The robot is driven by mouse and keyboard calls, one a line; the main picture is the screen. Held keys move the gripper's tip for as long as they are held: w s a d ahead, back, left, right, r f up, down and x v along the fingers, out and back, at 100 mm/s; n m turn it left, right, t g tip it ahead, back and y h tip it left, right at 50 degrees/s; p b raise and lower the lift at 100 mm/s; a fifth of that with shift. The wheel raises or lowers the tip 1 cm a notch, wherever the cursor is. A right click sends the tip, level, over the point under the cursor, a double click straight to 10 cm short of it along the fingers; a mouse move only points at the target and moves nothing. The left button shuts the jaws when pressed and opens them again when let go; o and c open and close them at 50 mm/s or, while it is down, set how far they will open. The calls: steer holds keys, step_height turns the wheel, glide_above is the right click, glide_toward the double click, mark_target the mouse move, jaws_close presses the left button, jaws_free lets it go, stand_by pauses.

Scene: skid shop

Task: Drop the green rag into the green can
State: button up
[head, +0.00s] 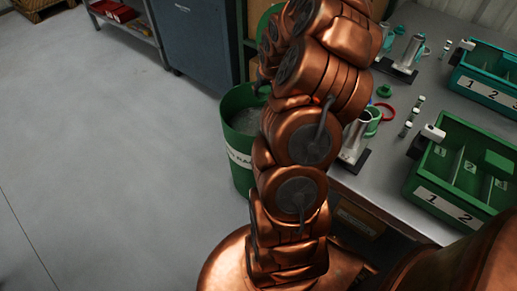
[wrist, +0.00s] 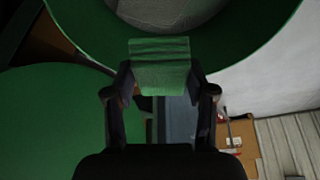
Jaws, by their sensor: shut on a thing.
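My gripper (wrist: 160,82) is shut on the green rag (wrist: 160,62), a small folded, ribbed green piece between the two fingertips in the wrist view. The green can (head: 237,165) stands on the floor left of my arm in the head view, with its mouth open upward and a white label on its side. In the wrist view the green can's wall (wrist: 245,45) and grey inside fill the top, and the rag overlaps its near rim in the picture. How high the rag is above the rim I cannot tell. My arm hides the gripper and rag in the head view.
A round green lid (wrist: 50,125) is at the left in the wrist view. A workbench (head: 400,190) with green bins (head: 465,175), metal fixtures and small parts stands right of my arm. A blue-grey cabinet (head: 195,40) stands behind the can. The floor at left is clear.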

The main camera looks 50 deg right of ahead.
steer(key=shift+f+b, duration=0.9)
steer(key=shift+f, duration=1.9)
steer(key=o, duration=1.2)
steer(key=shift+r, duration=0.1)
steer(key=shift+v, duration=5.9)
